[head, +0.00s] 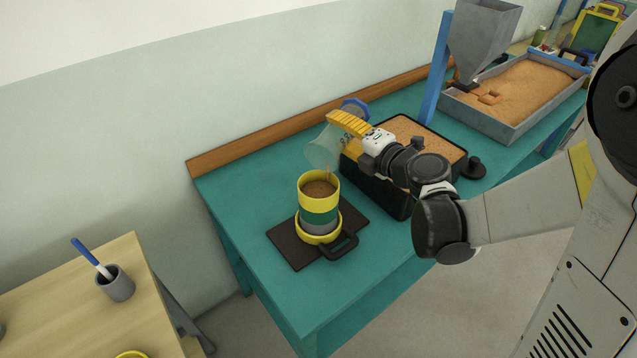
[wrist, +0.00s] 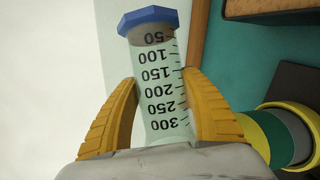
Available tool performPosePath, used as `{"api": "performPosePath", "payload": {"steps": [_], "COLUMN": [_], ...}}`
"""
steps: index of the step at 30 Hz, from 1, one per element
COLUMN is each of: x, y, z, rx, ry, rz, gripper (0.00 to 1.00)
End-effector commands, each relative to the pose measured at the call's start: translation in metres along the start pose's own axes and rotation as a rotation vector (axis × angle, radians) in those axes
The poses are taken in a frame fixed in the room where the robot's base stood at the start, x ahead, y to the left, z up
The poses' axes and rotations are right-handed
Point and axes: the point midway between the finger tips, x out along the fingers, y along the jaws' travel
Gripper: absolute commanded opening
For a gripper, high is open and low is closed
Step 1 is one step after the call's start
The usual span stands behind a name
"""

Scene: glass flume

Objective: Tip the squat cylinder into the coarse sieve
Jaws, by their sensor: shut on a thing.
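The squat cylinder (head: 323,150) is clear, with black graduations and a blue base (head: 355,107). My gripper (head: 349,124) is shut on it, with yellow fingers on either side of its graduated wall in the wrist view (wrist: 163,90). The cylinder is tilted, base up and mouth down, above the sieve stack. Some brownish material shows at its base end in the wrist view. The stack's top yellow sieve (head: 319,178) holds brown sand, above green and grey rings and a yellow bottom ring. I cannot tell which ring is the coarse sieve. The stack stands upright.
The stack stands on a dark mat (head: 288,248) with a black handle beside it, on the teal bench (head: 270,190). A black sand box (head: 378,186) stands close right. A hopper (head: 482,40) and sand tray (head: 515,130) are farther back. A wooden table (head: 75,310) holds a grey cup (head: 117,286).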

Motion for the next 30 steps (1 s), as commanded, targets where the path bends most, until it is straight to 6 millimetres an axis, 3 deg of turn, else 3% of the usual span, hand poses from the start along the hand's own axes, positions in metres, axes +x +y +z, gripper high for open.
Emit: {"api": "performPosePath", "payload": {"steps": [25, 30], "x": [-0.002, 0.006], "y": [0.004, -0.013], "z": [-0.002, 0.006], "rx": [-0.046, 0.139], "ry": [-0.013, 0.038], "rz": [0.019, -0.058], "gripper": [0.15, 0.15]}}
